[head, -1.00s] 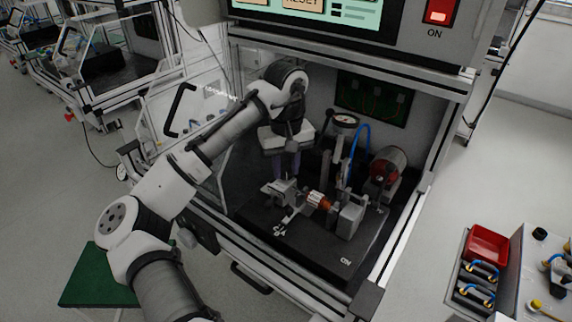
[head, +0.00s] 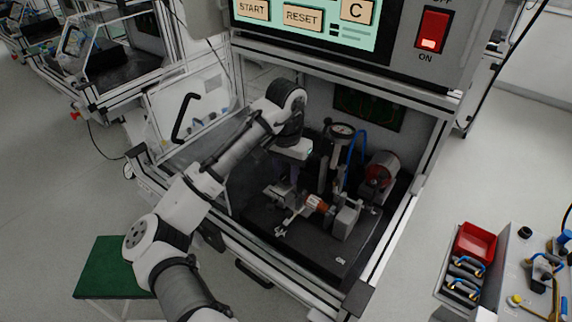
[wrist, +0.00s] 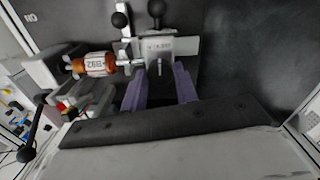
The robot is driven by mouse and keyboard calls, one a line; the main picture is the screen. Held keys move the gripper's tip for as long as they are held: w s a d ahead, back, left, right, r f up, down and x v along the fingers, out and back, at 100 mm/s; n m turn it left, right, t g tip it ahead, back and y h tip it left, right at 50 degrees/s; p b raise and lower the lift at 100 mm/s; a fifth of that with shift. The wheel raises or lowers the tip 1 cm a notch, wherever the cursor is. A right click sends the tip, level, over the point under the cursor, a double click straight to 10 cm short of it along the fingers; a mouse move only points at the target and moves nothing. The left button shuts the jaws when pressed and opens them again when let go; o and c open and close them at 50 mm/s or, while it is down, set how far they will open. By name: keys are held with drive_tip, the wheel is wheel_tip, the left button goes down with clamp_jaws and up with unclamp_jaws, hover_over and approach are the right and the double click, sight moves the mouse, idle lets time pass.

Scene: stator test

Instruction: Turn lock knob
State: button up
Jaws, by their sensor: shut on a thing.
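My gripper (wrist: 160,92) has two purple fingers reaching down beside a grey metal clamp block (wrist: 185,46) of the fixture. They are shut on a part at the block's near side, taken to be the lock knob, mostly hidden between them. In the head view my gripper (head: 288,172) is inside the test cabinet, above the left end of the fixture. Two black ball-ended levers (wrist: 157,8) (wrist: 120,20) stand on the block's far side. A stator part with orange-brown windings (wrist: 95,64) lies left of the block; it also shows in the head view (head: 316,204).
The fixture stands on a black base plate (head: 310,243) in the cabinet. A dial gauge (head: 341,131), blue hose (head: 357,145) and red-faced motor (head: 379,172) are close behind and right. The cabinet frame (head: 409,210) and open clear door (head: 187,125) bound the space.

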sight(287, 176)
drive_tip(key=m, duration=0.3)
drive_tip(key=shift+r+m+p, duration=0.1)
drive_tip(key=shift+m+p, duration=0.2)
drive_tip(key=shift+m, duration=2.1)
drive_tip(key=o, duration=1)
drive_tip(key=shift+c, duration=0.2)
wheel_tip(287, 176, up, 14)
drive_tip(key=b, duration=0.1)
drive_tip(key=shift+b, duration=0.4)
